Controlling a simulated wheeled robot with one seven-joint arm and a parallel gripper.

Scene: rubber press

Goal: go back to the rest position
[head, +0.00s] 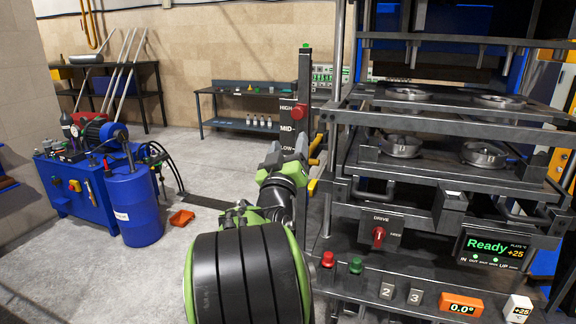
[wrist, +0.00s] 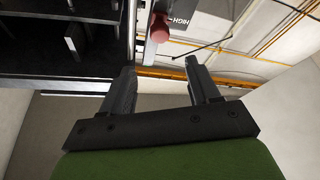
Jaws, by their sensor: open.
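My gripper (wrist: 160,72) is open and empty in the wrist view, its two dark fingers spread apart. In the head view my green and black arm reaches forward, and the gripper (head: 288,148) is near the press's left side, close to the lever panel. A red knob (wrist: 158,30) shows just beyond the fingertips in the wrist view, beside a "HIGH" label. In the head view this red knob (head: 299,112) is on the upright panel marked HIGH, MID and LOW (head: 290,130). I cannot tell whether the gripper touches anything there.
The press (head: 440,135) with its shelves and round moulds fills the right. Its display (head: 490,248) reads "Ready" and +25. A blue barrel (head: 133,205) and blue machine (head: 75,190) stand left. A low bench (head: 240,90) stands behind.

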